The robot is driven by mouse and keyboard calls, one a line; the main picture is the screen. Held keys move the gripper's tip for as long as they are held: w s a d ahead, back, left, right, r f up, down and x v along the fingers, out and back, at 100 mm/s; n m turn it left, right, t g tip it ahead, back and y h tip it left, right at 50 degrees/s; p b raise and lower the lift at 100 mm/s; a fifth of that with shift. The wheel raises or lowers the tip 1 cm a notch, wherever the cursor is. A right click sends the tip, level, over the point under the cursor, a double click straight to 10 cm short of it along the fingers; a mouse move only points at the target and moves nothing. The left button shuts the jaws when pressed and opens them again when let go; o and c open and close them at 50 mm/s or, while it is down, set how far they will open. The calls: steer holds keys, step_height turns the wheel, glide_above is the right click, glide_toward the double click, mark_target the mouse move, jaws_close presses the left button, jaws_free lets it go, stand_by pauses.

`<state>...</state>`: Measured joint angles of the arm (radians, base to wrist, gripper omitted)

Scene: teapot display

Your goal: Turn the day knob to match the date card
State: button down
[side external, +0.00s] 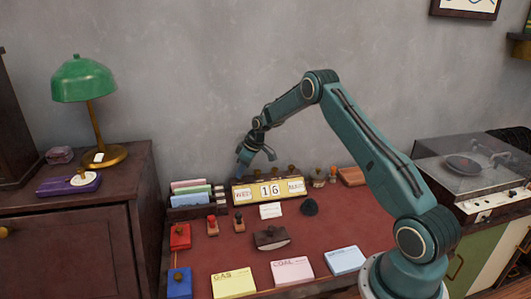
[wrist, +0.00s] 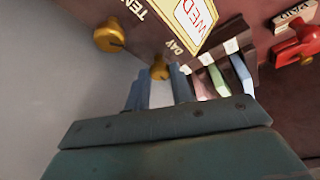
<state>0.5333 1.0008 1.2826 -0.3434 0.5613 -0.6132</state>
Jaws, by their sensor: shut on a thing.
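The yellow desk calendar (side external: 270,181) stands at the back of the red-topped desk, with windows showing WED, 16 and a month that is too small to read surely. In the wrist view, the WED panel (wrist: 194,14) is partly cut off. The brass day knob (wrist: 159,67) sits by the DAY label, and my gripper (wrist: 160,82) is shut on it. In the side view my gripper (side external: 243,171) reaches down behind the calendar's left end, and its tips are hard to make out. The white date card (side external: 271,210) lies in front; its writing is unreadable.
A second brass knob (wrist: 108,37) is beside the held one. A letter rack (side external: 190,195) stands left of the calendar. A record player (side external: 470,170) is at right.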

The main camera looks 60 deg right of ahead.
steer(key=m, duration=0.1)
steer(key=m+h, duration=0.1)
steer(key=m, duration=0.1)
steer(key=m+h, duration=0.1)
steer(key=m, duration=0.1)
steer(key=shift+a, duration=0.3)
steer(key=m+h, duration=0.1)
steer(key=m, duration=0.2)
steer(key=m+g+h, duration=0.1)
steer(key=m, duration=0.2)
steer(key=shift+w+a+m, duration=0.15)
steer(key=shift+a+m, duration=0.05)
steer(key=shift+m, duration=0.2)
steer(key=m+g, duration=0.1)
steer(key=m, duration=0.2)
steer(key=m+g+h, duration=0.1)
steer(key=m, duration=0.2)
steer(key=shift+w+a+h, duration=0.1)
steer(key=shift+w+h, duration=0.1)
steer(key=shift+h, duration=0.1)
steer(key=m+g, duration=0.1)
steer(key=m, duration=0.2)
steer(key=m+g, duration=0.1)
steer(key=m, duration=0.2)
steer(key=shift+w, duration=0.2)
steer(key=shift+m+g, duration=0.3)
steer(key=shift+m, duration=0.1)
steer(key=c, duration=1.2)
jaws_free()
steer(key=shift+r, duration=0.1)
